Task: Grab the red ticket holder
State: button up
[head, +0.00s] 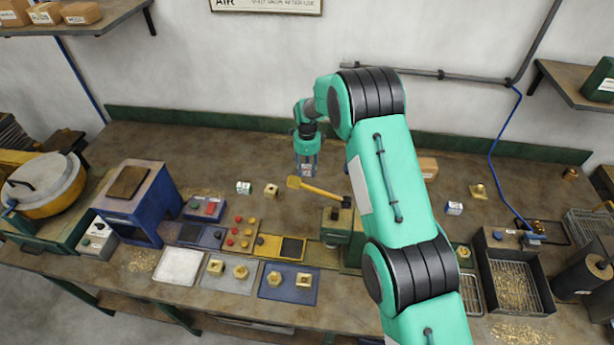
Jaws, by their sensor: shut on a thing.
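My gripper (306,168) hangs pointing down above the back middle of the bench. It is shut on a small item with a pale face (306,170), which is mostly hidden by the fingers. The item is too small in the picture to tell whether it is the red ticket holder. I cannot make out a red ticket holder standing elsewhere on the bench.
A yellow-handled tool (320,189) lies just below my gripper in the picture. A brass block (271,190) and a small white-and-green box (243,187) stand to its left. A blue press (140,205) stands further left. The back left of the bench (215,150) is clear.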

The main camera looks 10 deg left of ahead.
jog(key=shift+r, duration=1.4)
